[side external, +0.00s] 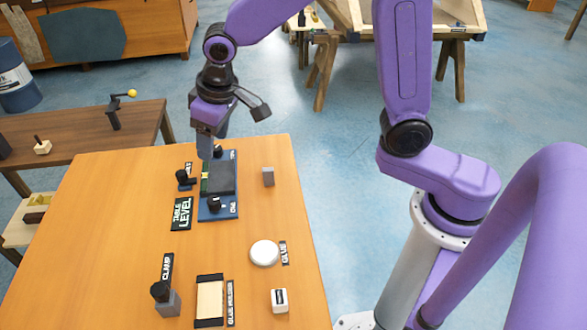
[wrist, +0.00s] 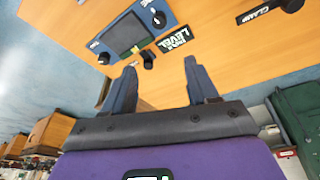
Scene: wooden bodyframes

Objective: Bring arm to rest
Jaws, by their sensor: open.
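My gripper (side external: 212,150) hangs over the far part of the orange work table (side external: 110,235), above the far left corner of a blue control panel (side external: 217,208) with a dark screen and black knobs. In the wrist view my gripper (wrist: 160,90) shows two separated fingers with nothing between them. The blue panel (wrist: 170,15) lies beyond the fingertips in that view, beside the "TABLE LEVEL" label (wrist: 175,40). In the side view one finger largely hides the other.
A brown side table (side external: 80,135) stands at left. The table's left middle is clear.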

